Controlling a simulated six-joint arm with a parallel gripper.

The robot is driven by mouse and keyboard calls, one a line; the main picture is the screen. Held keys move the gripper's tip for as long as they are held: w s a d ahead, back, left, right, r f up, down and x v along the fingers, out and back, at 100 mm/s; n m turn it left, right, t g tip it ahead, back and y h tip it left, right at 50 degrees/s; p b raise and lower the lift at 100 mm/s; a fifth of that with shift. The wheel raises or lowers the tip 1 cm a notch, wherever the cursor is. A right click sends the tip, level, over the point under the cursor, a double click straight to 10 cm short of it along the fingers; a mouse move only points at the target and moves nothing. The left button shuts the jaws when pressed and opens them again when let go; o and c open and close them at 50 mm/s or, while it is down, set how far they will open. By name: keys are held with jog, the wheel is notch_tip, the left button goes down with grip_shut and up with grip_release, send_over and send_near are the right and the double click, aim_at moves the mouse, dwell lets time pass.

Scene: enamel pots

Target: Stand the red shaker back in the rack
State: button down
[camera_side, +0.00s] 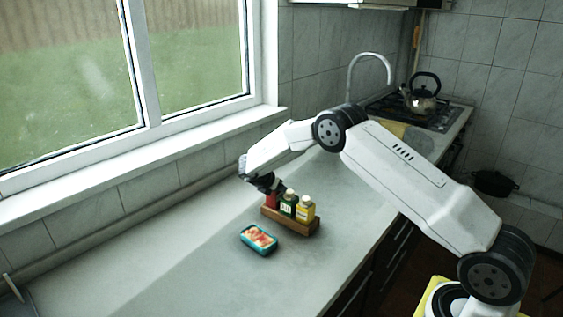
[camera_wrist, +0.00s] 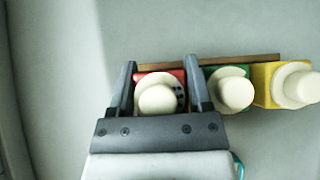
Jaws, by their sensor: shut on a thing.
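The red shaker (camera_wrist: 172,76) has a cream cap (camera_wrist: 158,99) and stands between the fingers of my gripper (camera_wrist: 160,85), which is shut on it. In the side view the red shaker (camera_side: 271,201) shows at the left end of the wooden rack (camera_side: 291,222), partly hidden by my gripper (camera_side: 268,187). It lines up with the green shaker (camera_side: 288,204) and yellow shaker (camera_side: 305,209), which stand in the rack. The rack's edge (camera_wrist: 235,59) also shows in the wrist view. I cannot tell whether the red shaker's base is fully down in the rack.
A blue dish (camera_side: 258,239) with reddish contents lies on the counter in front of the rack. The counter (camera_side: 185,262) is clear to the left. A tap (camera_side: 370,57), a stove and a kettle (camera_side: 421,95) are at the back.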

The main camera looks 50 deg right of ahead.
jog(key=shift+f, duration=0.8)
dwell(0.5)
grip_release()
jog(key=shift+f, duration=0.1)
jog(key=shift+s, duration=0.1)
jog(key=shift+a, duration=0.1)
